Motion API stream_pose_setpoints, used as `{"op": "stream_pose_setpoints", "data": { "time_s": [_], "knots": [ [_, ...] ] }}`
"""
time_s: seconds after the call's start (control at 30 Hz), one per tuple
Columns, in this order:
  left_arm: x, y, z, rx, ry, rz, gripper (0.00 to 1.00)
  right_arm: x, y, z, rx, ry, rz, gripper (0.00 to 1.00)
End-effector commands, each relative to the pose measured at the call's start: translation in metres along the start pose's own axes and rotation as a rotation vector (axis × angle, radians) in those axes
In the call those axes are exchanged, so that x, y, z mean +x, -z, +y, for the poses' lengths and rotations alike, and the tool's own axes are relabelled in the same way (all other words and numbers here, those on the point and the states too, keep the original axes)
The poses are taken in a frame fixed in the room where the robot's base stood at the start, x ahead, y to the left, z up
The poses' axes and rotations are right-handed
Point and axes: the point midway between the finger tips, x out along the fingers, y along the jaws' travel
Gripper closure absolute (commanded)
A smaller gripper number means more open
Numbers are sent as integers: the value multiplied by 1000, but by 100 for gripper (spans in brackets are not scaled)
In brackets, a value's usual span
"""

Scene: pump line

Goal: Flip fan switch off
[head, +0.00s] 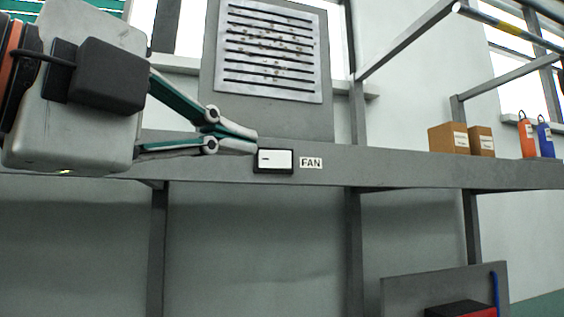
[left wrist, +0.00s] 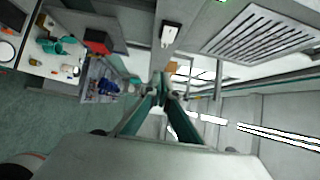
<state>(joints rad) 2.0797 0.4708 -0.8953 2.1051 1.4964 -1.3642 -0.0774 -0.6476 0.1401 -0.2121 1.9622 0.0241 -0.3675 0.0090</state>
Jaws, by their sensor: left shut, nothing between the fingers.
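The fan switch (head: 275,161) is a white rocker in a black frame on the grey horizontal rail (head: 400,172), beside a white "FAN" label (head: 311,162). My left gripper (head: 254,142) comes in from the left with its fingers shut and empty. Its tips are at the upper left corner of the switch in the head view; I cannot tell whether they touch it. In the left wrist view the switch (left wrist: 171,34) shows beyond and above the shut fingertips (left wrist: 160,82), with a visible gap in the picture. My right gripper is not in view.
A slotted vent (head: 270,50) on a grey panel is above the switch. Cardboard boxes (head: 448,138), an orange bottle (head: 527,138) and a blue bottle (head: 545,140) stand on the rail at right. A slanted bar (head: 405,40) juts out at upper right.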

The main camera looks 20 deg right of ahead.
Motion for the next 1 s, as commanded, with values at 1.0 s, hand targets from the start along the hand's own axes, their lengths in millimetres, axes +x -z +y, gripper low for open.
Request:
{"op": "stream_pose_setpoints", "data": {
  "time_s": [1.0],
  "knots": [
    [121, -20, 0, -4, -1, 0, 100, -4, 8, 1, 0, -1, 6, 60]
  ]
}}
